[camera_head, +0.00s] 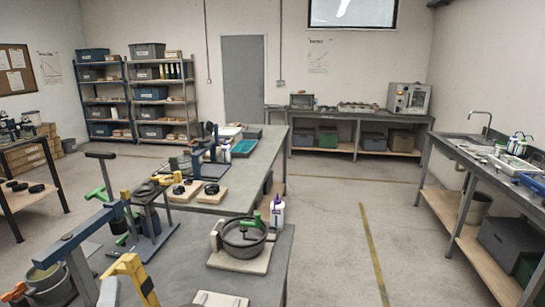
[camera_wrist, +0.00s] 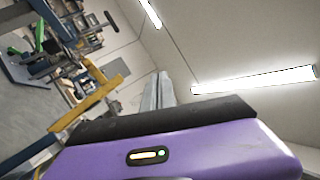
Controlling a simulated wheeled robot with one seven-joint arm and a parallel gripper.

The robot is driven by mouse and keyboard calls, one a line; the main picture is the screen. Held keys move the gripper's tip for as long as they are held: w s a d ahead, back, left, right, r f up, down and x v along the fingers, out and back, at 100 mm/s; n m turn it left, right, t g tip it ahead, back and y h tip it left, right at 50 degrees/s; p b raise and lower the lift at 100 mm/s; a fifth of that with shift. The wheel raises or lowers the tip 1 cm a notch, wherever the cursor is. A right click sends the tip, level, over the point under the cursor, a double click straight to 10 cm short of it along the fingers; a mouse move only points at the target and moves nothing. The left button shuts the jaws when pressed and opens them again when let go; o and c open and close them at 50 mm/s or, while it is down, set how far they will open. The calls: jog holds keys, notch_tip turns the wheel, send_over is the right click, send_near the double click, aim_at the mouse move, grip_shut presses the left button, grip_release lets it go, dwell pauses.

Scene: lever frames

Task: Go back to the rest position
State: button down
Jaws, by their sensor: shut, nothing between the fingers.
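My gripper (camera_wrist: 159,78) shows in the wrist view beyond a purple housing with a black edge and a small lit indicator. Its two pale grey fingers are together, with nothing between them. It points up toward the wall and ceiling, clear of the benches. I cannot make it out in the head view. Lever frames stand on the near bench: a blue beam (camera_head: 82,239), a yellow arm (camera_head: 133,276) and a frame with a green handle (camera_head: 104,180). In the wrist view a yellow bar (camera_wrist: 92,103) and a blue frame (camera_wrist: 50,27) are to the left of the gripper.
A second bench (camera_head: 225,200) holds more fixtures. Shelves (camera_head: 159,98) line the back wall. Open floor (camera_head: 335,235) lies to the right.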

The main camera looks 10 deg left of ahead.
jog(key=s+d+f+n+g, duration=0.1)
jog(key=s+d+f+n, duration=0.3)
jog(key=d, duration=0.6)
jog(key=s+d+f+n+g+y, duration=0.1)
jog(key=s+d+f+n, duration=0.1)
jog(key=d+f+n, duration=0.6)
jog(key=s+d+f+n+g, duration=0.1)
jog(key=s+d+n+g, duration=0.2)
jog(key=d, duration=0.9)
jog(key=s+d+f+g+h, duration=0.3)
jog(key=s+d+h, duration=0.6)
jog(key=s+d, duration=0.8)
notch_tip(320, 180, down, 2)
jog(key=shift+s+d+f+n, duration=0.2)
jog(key=shift+s+d+n, duration=0.2)
jog(key=shift+d, duration=0.45)
